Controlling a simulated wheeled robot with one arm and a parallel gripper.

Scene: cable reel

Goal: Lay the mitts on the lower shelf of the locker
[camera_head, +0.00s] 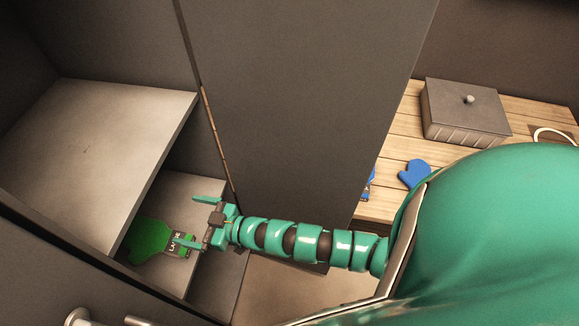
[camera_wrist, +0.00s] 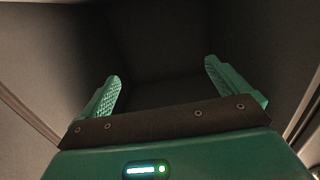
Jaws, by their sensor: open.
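A green mitt (camera_head: 150,238) with a dark, lettered cuff lies on the lower shelf (camera_head: 185,188) of the locker; its far left part is cut off by the upper shelf. My gripper (camera_head: 195,221) is open inside the locker opening, its lower finger by the cuff in the picture. I cannot tell whether it touches. The wrist view shows nothing between the fingers (camera_wrist: 162,72). A blue mitt (camera_head: 413,174) lies on a wooden slatted bench outside the locker. Another blue piece (camera_head: 368,182) beside it is mostly hidden behind the grey panel.
The locker's upper shelf (camera_head: 105,120) is bare and overhangs the lower one. A tall grey panel (camera_head: 300,100) stands between locker and bench (camera_head: 390,140). A grey lidded box (camera_head: 465,110) and a pale loop (camera_head: 553,134) are on the bench. My arm crosses below the panel.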

